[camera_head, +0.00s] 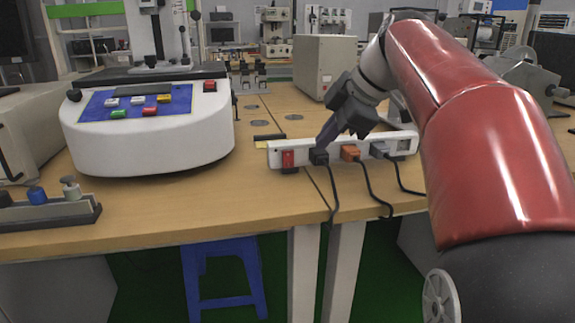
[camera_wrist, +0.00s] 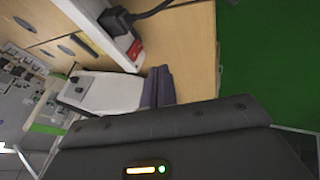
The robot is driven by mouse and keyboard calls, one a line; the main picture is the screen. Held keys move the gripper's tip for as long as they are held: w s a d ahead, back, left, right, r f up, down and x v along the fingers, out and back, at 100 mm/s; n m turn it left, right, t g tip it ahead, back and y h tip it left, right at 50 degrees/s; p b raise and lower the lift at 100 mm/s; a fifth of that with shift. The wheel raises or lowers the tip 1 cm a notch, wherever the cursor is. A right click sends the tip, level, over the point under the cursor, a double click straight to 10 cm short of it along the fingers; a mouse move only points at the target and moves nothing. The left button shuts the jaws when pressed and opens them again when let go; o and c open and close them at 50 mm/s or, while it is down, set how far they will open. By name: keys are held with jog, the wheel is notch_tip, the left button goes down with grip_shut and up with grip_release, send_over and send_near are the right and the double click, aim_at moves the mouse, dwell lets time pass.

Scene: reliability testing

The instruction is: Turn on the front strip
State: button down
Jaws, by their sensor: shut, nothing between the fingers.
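The front power strip (camera_head: 303,153) is a long white bar at the table's front edge, in the middle of the head view. Its red rocker switch (camera_head: 288,159) is at the left end. I cannot tell which way the rocker is tipped. My gripper (camera_head: 322,144) is shut and empty, pointing down just above the black plug, to the right of the switch. In the wrist view the closed fingers (camera_wrist: 158,86) are below the red switch (camera_wrist: 135,49) and the strip (camera_wrist: 112,32), apart from the switch in the picture.
A black plug (camera_head: 318,157), an orange plug (camera_head: 350,152) and a grey plug (camera_head: 379,149) sit in the strip, their cables hanging down in front. A white control box (camera_head: 150,145) with coloured buttons stands to the left. Bare tabletop (camera_head: 255,185) lies between box and strip.

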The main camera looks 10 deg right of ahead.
aim_at(288, 159)
dwell(0.3)
jog(key=b+x, duration=0.1)
jog(key=x, duration=0.9)
jog(key=shift+w+f, duration=0.15)
jog(key=shift+w, duration=1.9)
jog(key=shift+f, duration=0.2)
jog(key=shift+w+f+t+b, duration=0.15)
jog(key=shift+f+t+b, duration=0.2)
jog(key=shift+b, duration=0.7)
jog(key=shift+r+p, duration=0.4)
jog(key=shift+r, duration=0.15)
